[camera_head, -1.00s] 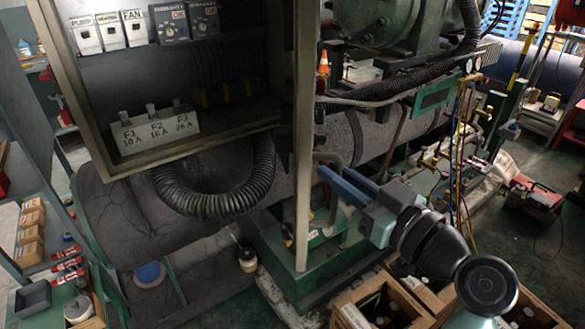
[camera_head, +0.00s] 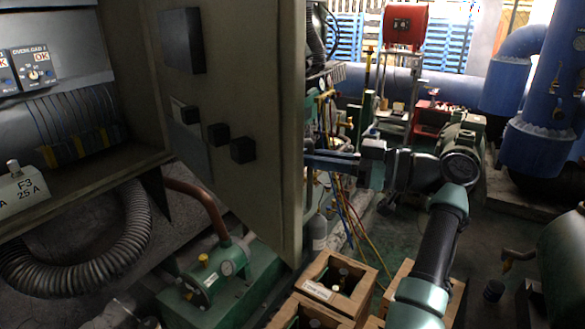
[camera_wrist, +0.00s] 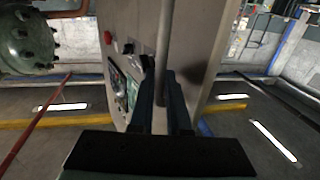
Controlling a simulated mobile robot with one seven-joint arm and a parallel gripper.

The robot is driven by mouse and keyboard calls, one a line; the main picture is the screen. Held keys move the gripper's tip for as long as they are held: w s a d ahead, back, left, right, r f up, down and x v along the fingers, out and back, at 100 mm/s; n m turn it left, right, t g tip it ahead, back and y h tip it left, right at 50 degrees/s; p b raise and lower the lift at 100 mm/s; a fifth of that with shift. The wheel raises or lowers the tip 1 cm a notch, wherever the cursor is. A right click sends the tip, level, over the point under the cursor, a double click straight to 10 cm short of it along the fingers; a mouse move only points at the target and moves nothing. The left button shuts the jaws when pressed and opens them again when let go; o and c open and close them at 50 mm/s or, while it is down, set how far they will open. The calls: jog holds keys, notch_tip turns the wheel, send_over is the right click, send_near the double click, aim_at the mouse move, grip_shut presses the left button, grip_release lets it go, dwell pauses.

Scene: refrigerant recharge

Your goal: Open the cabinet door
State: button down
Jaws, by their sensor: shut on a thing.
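The cabinet door (camera_head: 270,90) stands swung open in the head view, with its inner face and several black boxes showing. The open cabinet (camera_head: 150,105) is at the left. My gripper (camera_head: 315,160) is at the door's outer side, by its free edge, and the door hides part of the fingertips. In the wrist view the grey door panel (camera_wrist: 205,45) carries a vertical bar handle (camera_wrist: 165,40). My gripper also shows there (camera_wrist: 160,78), with its two dark fingers shut on the handle.
Wooden crates (camera_head: 335,285) with bottles stand on the floor below my arm. Hoses and gauges (camera_head: 345,210) lie behind the gripper. A green pump unit (camera_head: 215,280) sits below the door. Blue pipes (camera_head: 540,130) stand at the right.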

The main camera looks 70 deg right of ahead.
jog(key=shift+s+d+r, duration=0.1)
jog(key=shift+s+d, duration=0.2)
jog(key=shift+d, duration=0.6)
jog(key=c, duration=0.9)
grip_release()
jog(key=shift+w, duration=0.1)
jog(key=shift+s, duration=0.2)
jog(key=s+b, duration=0.1)
jog(key=s, duration=0.3)
jog(key=s+b, duration=0.1)
jog(key=s, duration=0.7)
jog(key=shift+s+d+b, duration=0.35)
jog(key=shift+b, duration=0.05)
